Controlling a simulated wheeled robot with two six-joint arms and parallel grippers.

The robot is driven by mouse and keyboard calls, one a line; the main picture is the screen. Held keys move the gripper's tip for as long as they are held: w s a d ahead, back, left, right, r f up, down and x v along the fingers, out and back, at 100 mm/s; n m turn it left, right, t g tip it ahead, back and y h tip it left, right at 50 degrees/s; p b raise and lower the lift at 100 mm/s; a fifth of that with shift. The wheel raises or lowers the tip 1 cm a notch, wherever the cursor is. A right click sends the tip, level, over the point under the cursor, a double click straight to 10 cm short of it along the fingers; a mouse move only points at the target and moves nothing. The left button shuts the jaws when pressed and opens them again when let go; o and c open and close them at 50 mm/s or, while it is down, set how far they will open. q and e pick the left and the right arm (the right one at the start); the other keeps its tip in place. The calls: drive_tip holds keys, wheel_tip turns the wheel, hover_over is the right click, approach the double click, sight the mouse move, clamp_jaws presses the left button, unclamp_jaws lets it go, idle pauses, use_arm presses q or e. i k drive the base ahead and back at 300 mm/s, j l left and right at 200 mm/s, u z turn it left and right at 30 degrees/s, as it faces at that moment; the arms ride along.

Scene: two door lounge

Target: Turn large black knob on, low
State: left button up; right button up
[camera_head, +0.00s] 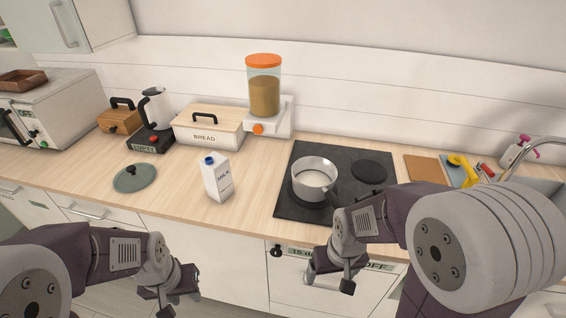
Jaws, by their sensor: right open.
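A large black knob (276,251) sits on the white oven front below the hob, at the left end of its control strip. A label starting with "15" is beside it, partly hidden by my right gripper. A display at the strip's right end reads OFF (378,266). My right gripper (328,282) is open and empty in front of the oven, to the right of the knob and apart from it. My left gripper (176,296) hangs in front of the lower cabinets, left of the knob. I cannot tell its opening.
A pot (314,180) stands on the black hob (300,211). A bread box (208,132) and a dispenser (265,95) are behind. The space before the knob looks clear.

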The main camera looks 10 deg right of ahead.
sight(275, 252)
drive_tip(key=k+l+u, duration=0.15)
drive_tip(key=l, duration=0.35)
drive_tip(key=k+l+u, duration=0.1)
drive_tip(key=l, duration=0.4)
drive_tip(key=k+l+u, duration=0.15)
drive_tip(key=k+l, duration=0.15)
drive_tip(key=l, duration=0.15)
drive_tip(key=k+l+u, duration=0.15)
drive_tip(key=l, duration=0.3)
drive_tip(key=k+l+u, duration=0.1)
drive_tip(key=k+l, duration=0.2)
drive_tip(key=k+l+u, duration=0.15)
drive_tip(key=k+l, duration=0.15)
drive_tip(key=l, duration=0.2)
